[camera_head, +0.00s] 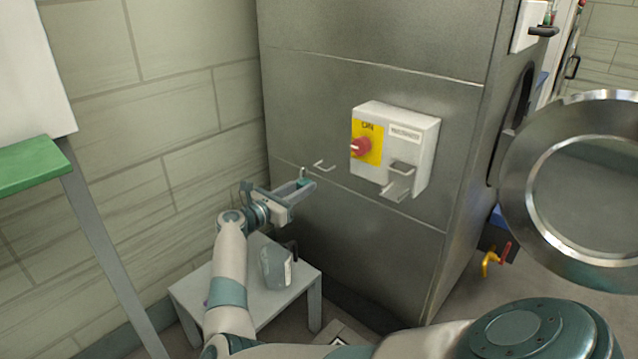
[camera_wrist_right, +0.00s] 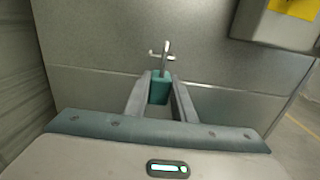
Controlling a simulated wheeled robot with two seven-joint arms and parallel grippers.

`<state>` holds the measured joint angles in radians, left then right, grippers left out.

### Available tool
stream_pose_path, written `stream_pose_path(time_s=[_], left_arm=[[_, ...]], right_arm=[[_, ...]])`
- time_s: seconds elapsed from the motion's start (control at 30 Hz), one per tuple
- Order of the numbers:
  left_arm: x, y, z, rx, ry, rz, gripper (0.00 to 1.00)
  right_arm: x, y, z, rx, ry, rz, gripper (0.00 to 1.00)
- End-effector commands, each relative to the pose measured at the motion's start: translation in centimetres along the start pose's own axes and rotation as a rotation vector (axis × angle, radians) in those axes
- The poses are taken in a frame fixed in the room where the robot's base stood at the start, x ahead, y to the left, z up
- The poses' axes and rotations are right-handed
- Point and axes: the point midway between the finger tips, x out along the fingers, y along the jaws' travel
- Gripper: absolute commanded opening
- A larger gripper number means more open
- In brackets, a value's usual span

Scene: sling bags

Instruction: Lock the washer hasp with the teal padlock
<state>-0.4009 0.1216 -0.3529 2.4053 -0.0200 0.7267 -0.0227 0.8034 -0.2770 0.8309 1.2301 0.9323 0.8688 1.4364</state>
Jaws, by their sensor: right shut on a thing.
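The teal padlock (camera_head: 303,182) is between the fingertips of my right gripper (camera_head: 300,190), which is shut on it. In the right wrist view the padlock body (camera_wrist_right: 159,90) shows between the fingers, with its grey shackle pointing up. A thin metal hook (camera_head: 324,165) on the steel panel is close to the padlock; I cannot tell whether the shackle touches it. A grey hasp-like bracket (camera_head: 399,184) projects from the lower front of a white switch box (camera_head: 425,150), to the right of the gripper. My left gripper is not in view.
The switch box has a red knob (camera_head: 361,147) on a yellow plate reading ON. A round metal door (camera_head: 520,180) stands open at the right. A small grey table (camera_head: 255,308) is below the gripper. A green surface (camera_head: 30,165) is at the left.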

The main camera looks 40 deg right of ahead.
Motion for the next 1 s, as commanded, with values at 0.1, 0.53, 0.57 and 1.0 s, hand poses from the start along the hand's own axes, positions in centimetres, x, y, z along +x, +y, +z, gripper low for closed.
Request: stream_pose_path(time_s=[0.1, 0.53, 0.57, 1.0], left_arm=[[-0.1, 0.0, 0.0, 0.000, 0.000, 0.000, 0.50], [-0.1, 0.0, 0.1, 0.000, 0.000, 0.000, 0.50], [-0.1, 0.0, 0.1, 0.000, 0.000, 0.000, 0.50], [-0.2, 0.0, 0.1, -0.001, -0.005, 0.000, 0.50]], right_arm=[[-0.5, 0.0, 0.0, 0.001, -0.001, 0.000, 0.00], [-1.5, 0.0, 0.1, 0.001, 0.000, -0.001, 0.00], [-1.5, 0.0, 0.1, 0.001, -0.001, -0.001, 0.00], [-0.3, -1.1, 1.2, 0.002, -0.004, -0.010, 0.00]])
